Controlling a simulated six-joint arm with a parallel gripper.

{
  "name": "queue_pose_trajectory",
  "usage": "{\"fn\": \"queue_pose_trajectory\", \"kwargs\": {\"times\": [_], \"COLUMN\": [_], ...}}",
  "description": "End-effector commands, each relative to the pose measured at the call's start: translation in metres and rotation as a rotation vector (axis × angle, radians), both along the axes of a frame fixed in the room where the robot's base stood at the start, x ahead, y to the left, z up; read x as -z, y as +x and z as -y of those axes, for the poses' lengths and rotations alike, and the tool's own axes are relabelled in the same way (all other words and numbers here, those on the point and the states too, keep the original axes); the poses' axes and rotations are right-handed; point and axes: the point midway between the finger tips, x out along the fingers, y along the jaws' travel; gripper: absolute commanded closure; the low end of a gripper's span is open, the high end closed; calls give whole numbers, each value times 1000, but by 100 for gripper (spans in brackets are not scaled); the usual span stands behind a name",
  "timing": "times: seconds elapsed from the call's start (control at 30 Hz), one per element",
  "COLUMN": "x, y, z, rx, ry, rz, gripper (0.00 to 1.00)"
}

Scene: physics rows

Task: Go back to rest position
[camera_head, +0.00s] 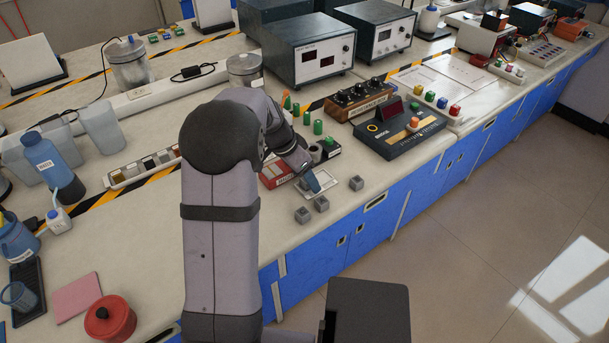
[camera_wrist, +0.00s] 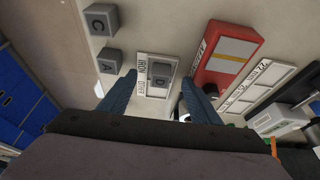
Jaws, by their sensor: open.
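My gripper (camera_head: 311,187) is open above the front part of the bench; it also shows in the wrist view (camera_wrist: 158,80). A grey cube marked D (camera_wrist: 160,73) sits on a white printed card (camera_wrist: 156,90), seen between my two fingers with a gap on each side. The card also shows in the head view (camera_head: 327,181). Grey cubes marked C (camera_wrist: 101,19) and A (camera_wrist: 110,62) lie left of it. Three grey cubes show in the head view, at the left (camera_head: 302,215), middle (camera_head: 321,204) and right (camera_head: 356,183). Cube D is not clearly visible there.
A red-and-white box (camera_wrist: 228,55) lies right of the card. Green pegs (camera_head: 318,127) and a black bridge instrument (camera_head: 400,132) stand behind my gripper. Metered boxes (camera_head: 308,50) stand farther back.

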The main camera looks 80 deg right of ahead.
Motion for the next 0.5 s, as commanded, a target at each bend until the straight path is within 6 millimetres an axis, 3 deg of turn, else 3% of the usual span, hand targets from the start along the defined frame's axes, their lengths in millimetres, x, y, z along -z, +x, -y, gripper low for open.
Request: {"fn": "queue_pose_trajectory", "kwargs": {"times": [0.5], "x": [-9], "y": [0], "z": [0], "rx": [0], "ry": [-1], "rz": [0], "gripper": [43]}}
